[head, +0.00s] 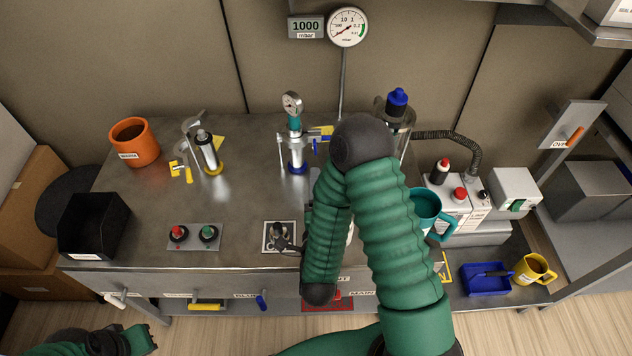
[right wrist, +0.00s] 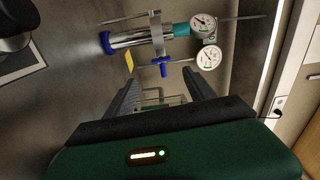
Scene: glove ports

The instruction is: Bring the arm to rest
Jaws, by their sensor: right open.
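My right arm (head: 393,240) has green ribbed sleeves. It rises from the bottom of the head view, bends at a dark joint, and its forearm comes back down over the bench front. My right gripper (right wrist: 163,92) is open and shows in the right wrist view, with nothing seen between its fingers. In the head view it is largely hidden by the forearm. A metal valve column with a gauge (head: 295,140) stands ahead of it and lies sideways in the right wrist view (right wrist: 135,39). My left gripper (head: 143,340) is low at the left; its jaws are unclear.
The steel bench (head: 150,205) holds an orange pot (head: 134,142), a black bin (head: 93,226), a second metal fitting (head: 207,155) and a two-button panel (head: 194,236). A teal mug (head: 426,212) and a pump unit (head: 455,200) stand right of my arm. Bench left of centre has free room.

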